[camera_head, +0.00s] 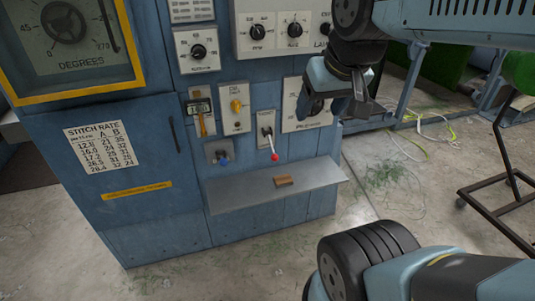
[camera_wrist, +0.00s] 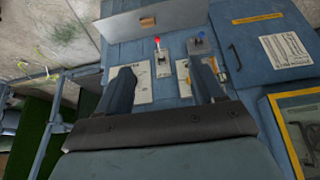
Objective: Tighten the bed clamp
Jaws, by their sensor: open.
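No label that I can read names the bed clamp, so I cannot tell which control it is. My gripper is open and empty, in front of the cabinet's right side. In the wrist view, which is upside down, the red ball (camera_wrist: 157,41) and blue tip (camera_wrist: 200,36) show beyond my spread fingers (camera_wrist: 160,72).
A grey shelf (camera_head: 235,193) juts out below the controls, with a small brown block (camera_head: 284,181) on it. A yellow-framed degree gauge (camera_head: 70,35) is at upper left. A dark stand (camera_head: 500,165) and loose cables (camera_head: 425,125) are at right. Floor between is open.

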